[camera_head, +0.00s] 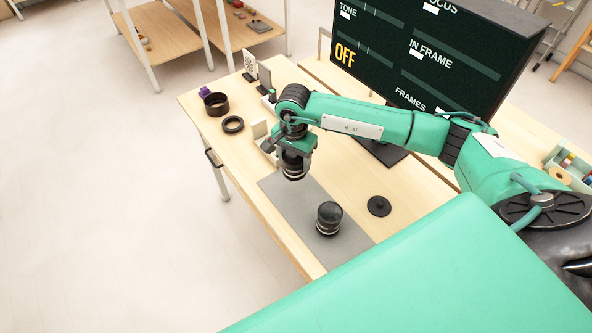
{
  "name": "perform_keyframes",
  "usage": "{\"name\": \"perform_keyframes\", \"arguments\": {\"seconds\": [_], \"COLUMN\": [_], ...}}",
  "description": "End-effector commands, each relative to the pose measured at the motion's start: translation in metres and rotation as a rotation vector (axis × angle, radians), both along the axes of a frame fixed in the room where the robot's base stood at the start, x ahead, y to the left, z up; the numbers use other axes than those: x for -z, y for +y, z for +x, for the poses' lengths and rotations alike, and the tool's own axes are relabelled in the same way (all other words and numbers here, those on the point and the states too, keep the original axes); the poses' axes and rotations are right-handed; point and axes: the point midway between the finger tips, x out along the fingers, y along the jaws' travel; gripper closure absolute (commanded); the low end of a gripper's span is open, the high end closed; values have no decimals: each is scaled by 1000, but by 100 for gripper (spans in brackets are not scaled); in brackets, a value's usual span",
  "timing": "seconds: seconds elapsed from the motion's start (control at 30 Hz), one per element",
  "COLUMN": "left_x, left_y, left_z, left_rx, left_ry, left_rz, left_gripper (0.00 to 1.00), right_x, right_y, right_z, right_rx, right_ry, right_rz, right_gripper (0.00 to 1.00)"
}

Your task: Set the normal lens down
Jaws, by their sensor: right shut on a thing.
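My right gripper (291,150) points down near the far end of the grey mat (350,243) and is shut on a black lens, which I take as the normal lens (293,169). The lens hangs upright below the fingers, which cover its upper part. I cannot tell whether its lower end touches the mat or is just above it. A second black lens (328,219) stands upright on the near part of the mat, apart from the held one. My left gripper is not in view.
A black disc (378,206) lies right of the mat. A black ring (232,124) and a wider dark ring (215,104) lie at the far left of the table (350,180). A pale holder (262,132) stands close behind the gripper. A dark screen (420,50) stands behind my arm.

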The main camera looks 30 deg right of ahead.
Motion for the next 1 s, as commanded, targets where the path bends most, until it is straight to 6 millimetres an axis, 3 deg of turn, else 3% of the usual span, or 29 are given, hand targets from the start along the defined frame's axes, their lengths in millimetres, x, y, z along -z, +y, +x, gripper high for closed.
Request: {"name": "perform_keyframes", "arguments": {"seconds": [0.13, 0.6, 1.0], "left_x": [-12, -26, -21], "left_y": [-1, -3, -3], "left_z": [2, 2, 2], "left_rx": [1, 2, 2], "left_ry": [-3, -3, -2], "left_rz": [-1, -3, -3], "left_gripper": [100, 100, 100], "right_x": [26, 79, 87], "right_y": [0, 1, 0], "right_z": [0, 1, 1], "right_rx": [0, -1, -1], "right_ry": [1, 0, -2], "right_rz": [0, 1, 0], "right_gripper": [67, 67, 67]}}
